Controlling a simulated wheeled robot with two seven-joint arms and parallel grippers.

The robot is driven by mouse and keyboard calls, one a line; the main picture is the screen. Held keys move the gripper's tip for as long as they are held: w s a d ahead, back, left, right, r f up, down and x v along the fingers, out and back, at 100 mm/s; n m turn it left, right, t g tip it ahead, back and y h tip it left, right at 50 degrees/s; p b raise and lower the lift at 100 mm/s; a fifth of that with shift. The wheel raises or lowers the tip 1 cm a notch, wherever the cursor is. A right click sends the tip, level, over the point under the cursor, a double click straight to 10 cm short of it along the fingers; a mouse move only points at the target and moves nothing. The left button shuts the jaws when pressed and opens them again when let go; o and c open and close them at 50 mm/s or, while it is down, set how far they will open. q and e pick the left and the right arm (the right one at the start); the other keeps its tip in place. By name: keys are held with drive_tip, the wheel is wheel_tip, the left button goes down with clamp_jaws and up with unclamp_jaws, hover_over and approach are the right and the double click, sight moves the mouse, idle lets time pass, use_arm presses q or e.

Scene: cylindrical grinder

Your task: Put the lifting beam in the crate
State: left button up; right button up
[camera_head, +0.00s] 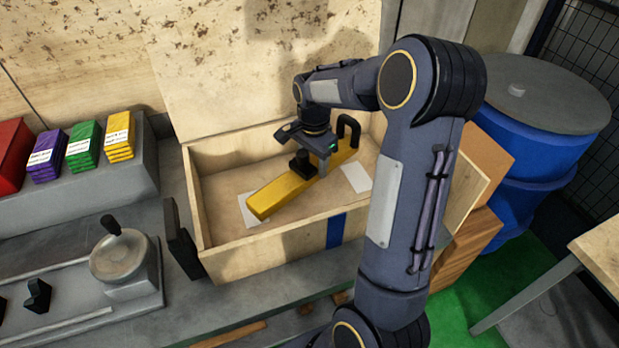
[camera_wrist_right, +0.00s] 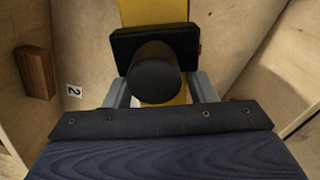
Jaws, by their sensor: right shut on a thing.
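The yellow lifting beam (camera_head: 282,191) is inside the open wooden crate (camera_head: 283,243), slanting from lower left to upper right. A black loop handle (camera_head: 347,130) stands at its far right end. My right gripper (camera_head: 322,165) reaches down into the crate and is shut on the beam near its middle. In the right wrist view, the fingers (camera_wrist_right: 160,92) sit on both sides of a black round knob (camera_wrist_right: 155,75) on the yellow beam (camera_wrist_right: 153,12). Whether the beam touches the crate floor I cannot tell. My left gripper is not in view.
The crate lid (camera_head: 260,60) stands open behind. White labels (camera_head: 357,177) lie on the crate floor. A blue barrel (camera_head: 540,130) stands to the right. Coloured packs (camera_head: 84,145) and a grey machine part (camera_head: 118,256) are to the left.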

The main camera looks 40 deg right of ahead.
drive_tip(key=shift+f, duration=2.7)
drive_tip(key=shift+f, duration=0.1)
drive_tip(key=o, duration=1.5)
wheel_tip(320, 180, up, 11)
drive_tip(key=shift+s+a+r, duration=0.1)
drive_tip(key=shift+a+r, duration=0.05)
drive_tip(key=shift+r, duration=0.5)
drive_tip(key=s+a+r+n+t+y, duration=0.1)
drive_tip(key=s+a+n+t+y, duration=0.2)
drive_tip(key=s+a+n, duration=1.2)
drive_tip(key=s+a+t, duration=0.2)
drive_tip(key=s+a, duration=0.1)
drive_tip(key=s, duration=0.2)
drive_tip(key=shift+r+t+y, duration=0.3)
drive_tip(key=shift+r+y, duration=0.1)
